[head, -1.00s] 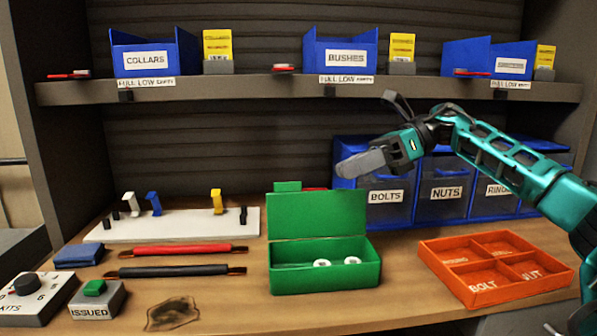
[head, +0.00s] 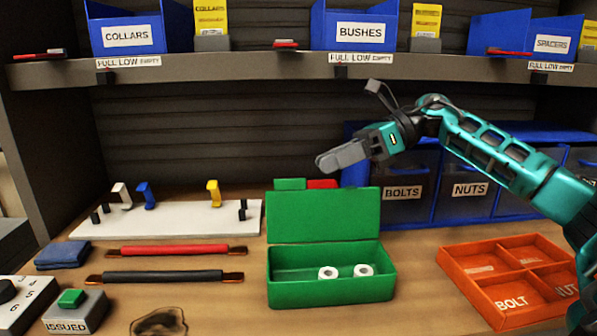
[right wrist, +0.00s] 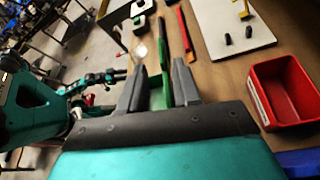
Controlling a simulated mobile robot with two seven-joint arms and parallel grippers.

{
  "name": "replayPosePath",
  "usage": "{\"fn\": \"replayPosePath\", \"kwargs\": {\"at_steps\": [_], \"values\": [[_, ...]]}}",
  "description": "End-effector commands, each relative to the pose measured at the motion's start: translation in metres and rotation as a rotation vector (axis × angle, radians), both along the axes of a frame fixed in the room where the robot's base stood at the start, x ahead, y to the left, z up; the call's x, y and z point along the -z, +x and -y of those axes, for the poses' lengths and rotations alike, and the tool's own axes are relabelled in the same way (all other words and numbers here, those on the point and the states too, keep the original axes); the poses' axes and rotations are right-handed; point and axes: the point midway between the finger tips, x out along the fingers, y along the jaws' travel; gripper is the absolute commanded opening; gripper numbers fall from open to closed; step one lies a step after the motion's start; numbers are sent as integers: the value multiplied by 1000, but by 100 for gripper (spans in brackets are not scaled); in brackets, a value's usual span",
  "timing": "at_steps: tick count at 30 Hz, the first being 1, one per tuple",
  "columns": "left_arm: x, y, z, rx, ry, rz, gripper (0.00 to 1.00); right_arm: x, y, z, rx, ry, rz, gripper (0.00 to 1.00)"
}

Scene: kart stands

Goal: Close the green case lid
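The green case (head: 330,291) stands on the bench with its lid (head: 323,214) open and upright at the back. Two white rings (head: 345,271) lie inside. My right gripper (head: 328,161) is just above and apart from the lid's top edge, its fingers pointing left. In the right wrist view its fingers (right wrist: 158,82) stand apart, with green of the case (right wrist: 160,90) showing between them; contact cannot be seen. My left gripper is outside the head view; a teal arm with a small, unclear gripper (right wrist: 105,77) shows at left in the right wrist view.
An orange divided tray (head: 515,277) sits right of the case. Red (head: 190,251) and black (head: 165,277) bars lie left of it. A red bin (right wrist: 285,90) stands behind the case. Blue drawers (head: 400,205) are at the back right, and a shelf (head: 250,68) crosses above.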

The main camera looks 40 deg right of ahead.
Motion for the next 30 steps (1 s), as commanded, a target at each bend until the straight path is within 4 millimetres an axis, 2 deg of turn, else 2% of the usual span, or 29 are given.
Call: {"fn": "replayPosePath", "kwargs": {"at_steps": [3, 9, 15, 23, 30], "values": [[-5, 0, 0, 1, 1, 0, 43, 7, 10, -22, -4, 3, 2, 32], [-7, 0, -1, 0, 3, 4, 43, 19, 22, -47, -1, 3, 2, 32], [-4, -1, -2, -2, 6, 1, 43, 24, 27, -56, 0, 1, 2, 32], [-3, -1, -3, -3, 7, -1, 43, 25, 27, -57, 0, 0, 1, 32], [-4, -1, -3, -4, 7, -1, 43, 25, 27, -56, 0, 0, 1, 9]]}}
